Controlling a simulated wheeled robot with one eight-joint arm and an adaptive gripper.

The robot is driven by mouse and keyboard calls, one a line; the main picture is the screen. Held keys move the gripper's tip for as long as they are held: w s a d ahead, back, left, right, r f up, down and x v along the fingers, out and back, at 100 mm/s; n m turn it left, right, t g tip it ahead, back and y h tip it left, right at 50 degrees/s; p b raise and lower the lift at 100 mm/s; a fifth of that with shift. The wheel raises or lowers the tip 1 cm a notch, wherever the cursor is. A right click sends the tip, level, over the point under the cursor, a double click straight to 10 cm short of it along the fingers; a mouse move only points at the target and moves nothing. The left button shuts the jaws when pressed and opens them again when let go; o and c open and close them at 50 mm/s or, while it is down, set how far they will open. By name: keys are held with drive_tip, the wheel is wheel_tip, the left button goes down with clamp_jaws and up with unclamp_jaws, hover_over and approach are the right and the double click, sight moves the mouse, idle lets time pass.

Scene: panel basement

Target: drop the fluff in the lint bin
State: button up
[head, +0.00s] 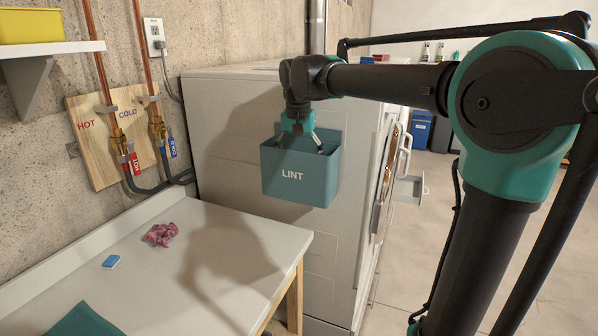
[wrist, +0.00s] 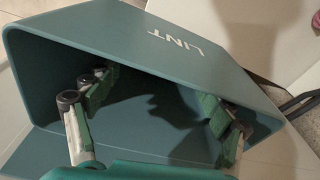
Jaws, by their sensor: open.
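The lint bin (head: 291,178) is a teal open-topped box marked LINT, on the side of the white machine. It fills much of the wrist view (wrist: 215,62), where its inside is partly shadowed. My gripper (head: 301,138) is at the bin's mouth, pointing down. In the wrist view its fingers (wrist: 155,115) are spread wide with nothing between them. I cannot make out any fluff in the fingers or in the visible part of the bin; part of the inside is hidden by my gripper.
A crumpled pink cloth-like thing (head: 160,234) and a small blue block (head: 111,262) lie on the white counter (head: 215,290), with a teal piece (head: 84,320) at its front. The white machine (head: 232,125) stands behind. Pipes with HOT and COLD valves (head: 122,142) are on the left wall.

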wheel_tip(320, 180, up, 10)
drive_tip(key=s, duration=0.1)
drive_tip(key=shift+s, duration=0.1)
idle(0.3)
